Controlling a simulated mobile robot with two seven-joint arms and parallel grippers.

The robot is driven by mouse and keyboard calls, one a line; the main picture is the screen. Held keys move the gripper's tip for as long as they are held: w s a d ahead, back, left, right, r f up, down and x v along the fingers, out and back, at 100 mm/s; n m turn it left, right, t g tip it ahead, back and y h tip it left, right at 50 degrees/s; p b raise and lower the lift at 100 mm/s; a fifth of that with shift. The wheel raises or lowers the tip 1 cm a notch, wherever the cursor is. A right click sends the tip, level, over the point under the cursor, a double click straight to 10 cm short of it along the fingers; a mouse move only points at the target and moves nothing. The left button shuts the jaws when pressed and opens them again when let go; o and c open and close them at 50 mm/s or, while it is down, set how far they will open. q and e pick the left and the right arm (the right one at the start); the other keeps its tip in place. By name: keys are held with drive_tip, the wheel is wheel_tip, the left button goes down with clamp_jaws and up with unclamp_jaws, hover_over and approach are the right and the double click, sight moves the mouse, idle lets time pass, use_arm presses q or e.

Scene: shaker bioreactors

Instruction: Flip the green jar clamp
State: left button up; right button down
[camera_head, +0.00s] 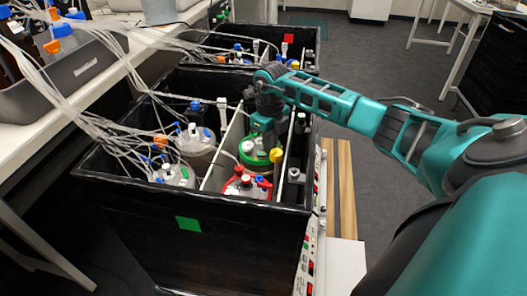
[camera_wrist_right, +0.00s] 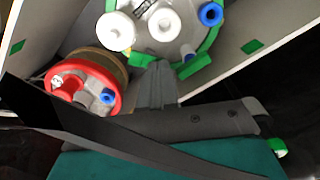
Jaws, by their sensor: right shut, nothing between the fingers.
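The green-ringed jar (camera_head: 250,158) stands in the near black bin, in the right-hand compartment. It also shows at the top of the wrist view (camera_wrist_right: 205,45), with its green rim and white and blue caps on the lid. My right gripper (camera_head: 266,128) points down over the far side of this jar. In the wrist view the gripper (camera_wrist_right: 155,75) is shut with nothing in it, its tip close to the jar's green rim. I cannot tell whether it touches the green clamp, and the clamp's position is unclear. My left gripper is not in view.
A red-ringed jar (camera_head: 245,188) stands just in front of the green one and also shows in the wrist view (camera_wrist_right: 85,85). A white divider (camera_head: 222,150) separates them from other jars on the left. Many clear tubes (camera_head: 110,125) hang over the bin's left side.

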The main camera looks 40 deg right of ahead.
wheel_tip(320, 180, up, 7)
drive_tip(key=p, duration=0.5)
drive_tip(key=shift+f, duration=0.15)
idle(0.4)
